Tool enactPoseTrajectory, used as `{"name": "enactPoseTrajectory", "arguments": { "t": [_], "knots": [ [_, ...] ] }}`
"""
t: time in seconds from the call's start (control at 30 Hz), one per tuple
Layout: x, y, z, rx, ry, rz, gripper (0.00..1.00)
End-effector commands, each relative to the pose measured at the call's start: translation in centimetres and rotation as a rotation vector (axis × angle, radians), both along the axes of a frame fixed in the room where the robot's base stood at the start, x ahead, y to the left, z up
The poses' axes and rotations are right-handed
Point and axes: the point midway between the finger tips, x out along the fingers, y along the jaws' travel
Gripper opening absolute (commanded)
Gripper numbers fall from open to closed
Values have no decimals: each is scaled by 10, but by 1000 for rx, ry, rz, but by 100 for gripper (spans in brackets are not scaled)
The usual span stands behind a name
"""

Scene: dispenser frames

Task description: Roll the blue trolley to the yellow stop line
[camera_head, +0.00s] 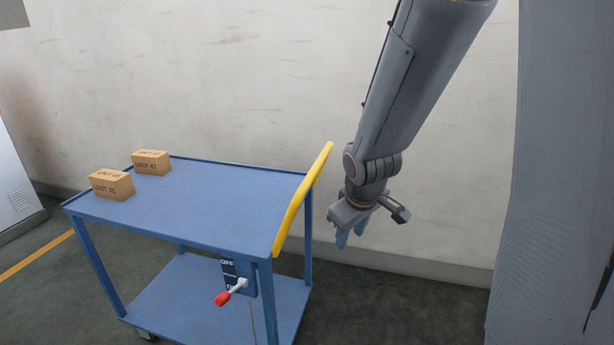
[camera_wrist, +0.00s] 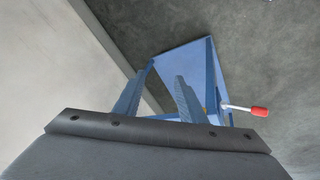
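The blue trolley (camera_head: 215,215) stands by the wall, with a yellow handle bar (camera_head: 303,200) at its right end. A brake plate marked OFF at the top (camera_head: 228,268) is on its near side. Its lever with a red knob (camera_head: 222,299) points down-left by a partly hidden lower label; the knob also shows in the wrist view (camera_wrist: 260,111). The yellow stop line (camera_head: 38,253) is on the floor left of the trolley. My gripper (camera_head: 352,234) is right of the handle bar, apart from it, pointing down. In the wrist view its fingers (camera_wrist: 158,98) are apart with nothing between them.
Two cardboard boxes, UNIT 45 (camera_head: 111,185) and UNIT 47 (camera_head: 151,163), stand on the trolley's top. A pale wall (camera_head: 250,80) runs behind. A light cabinet (camera_head: 15,175) stands at the far left, beyond the line. The visible floor between trolley and line is clear.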

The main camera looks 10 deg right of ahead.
Motion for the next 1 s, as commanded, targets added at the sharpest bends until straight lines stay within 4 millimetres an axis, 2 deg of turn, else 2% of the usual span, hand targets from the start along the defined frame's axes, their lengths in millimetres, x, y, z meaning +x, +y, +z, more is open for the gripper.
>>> {"name": "enactPoseTrajectory", "arguments": {
  "t": [0.03,0.1,0.2,0.3,0.4,0.53,0.7,1.0],
  "knots": [
    [30,-11,9,-43,-75,96,37],
    [72,-21,22,-108,-191,247,37],
    [123,-27,40,-202,-351,461,37],
    [164,-28,61,-296,-514,667,37],
    [191,-25,72,-384,-662,856,37],
    [212,-21,73,-492,-829,1076,37],
    [216,-16,74,-594,-1019,1281,37],
    [214,-8,75,-657,-1154,1399,37]
  ]
}}
